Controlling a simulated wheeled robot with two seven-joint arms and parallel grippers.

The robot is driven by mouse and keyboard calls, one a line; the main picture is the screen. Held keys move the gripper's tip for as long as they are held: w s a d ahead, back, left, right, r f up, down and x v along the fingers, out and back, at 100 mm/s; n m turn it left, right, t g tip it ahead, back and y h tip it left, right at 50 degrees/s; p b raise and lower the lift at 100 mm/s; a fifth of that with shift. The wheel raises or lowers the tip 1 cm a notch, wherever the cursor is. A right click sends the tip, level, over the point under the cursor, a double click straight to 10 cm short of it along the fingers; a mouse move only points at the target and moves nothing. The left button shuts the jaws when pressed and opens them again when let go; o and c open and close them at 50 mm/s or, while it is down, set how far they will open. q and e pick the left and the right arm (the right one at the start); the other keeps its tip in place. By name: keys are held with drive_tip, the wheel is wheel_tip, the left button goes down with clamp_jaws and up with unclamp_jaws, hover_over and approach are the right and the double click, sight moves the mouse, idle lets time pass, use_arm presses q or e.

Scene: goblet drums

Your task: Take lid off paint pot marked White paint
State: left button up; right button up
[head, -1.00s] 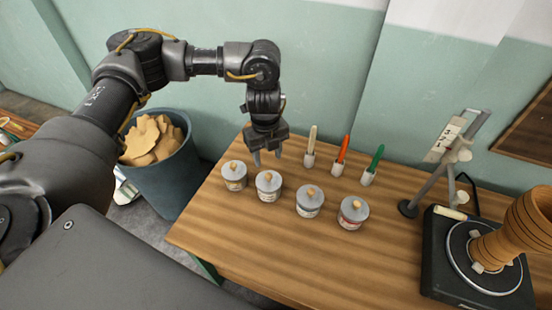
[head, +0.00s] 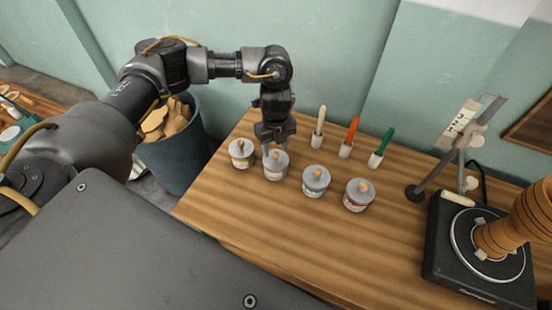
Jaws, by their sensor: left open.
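All lids are on; the label words are too small to read. The rightmost label looks reddish, the leftmost yellowish. My left gripper (head: 277,149) is open, pointing down at the second pot's knob; whether it touches is unclear. My right gripper is not in view.
A metal stand (head: 445,160) and black turntable (head: 480,250) with a wooden drum body are at right. The table's front is clear.

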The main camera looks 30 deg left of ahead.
sight(276, 157)
use_arm(q)
wheel_tip(276, 157, down, 3)
drive_tip(key=shift+w+r, duration=0.1)
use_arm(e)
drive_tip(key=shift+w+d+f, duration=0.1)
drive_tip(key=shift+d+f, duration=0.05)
use_arm(q)
drive_tip(key=c, duration=0.3)
clamp_jaws()
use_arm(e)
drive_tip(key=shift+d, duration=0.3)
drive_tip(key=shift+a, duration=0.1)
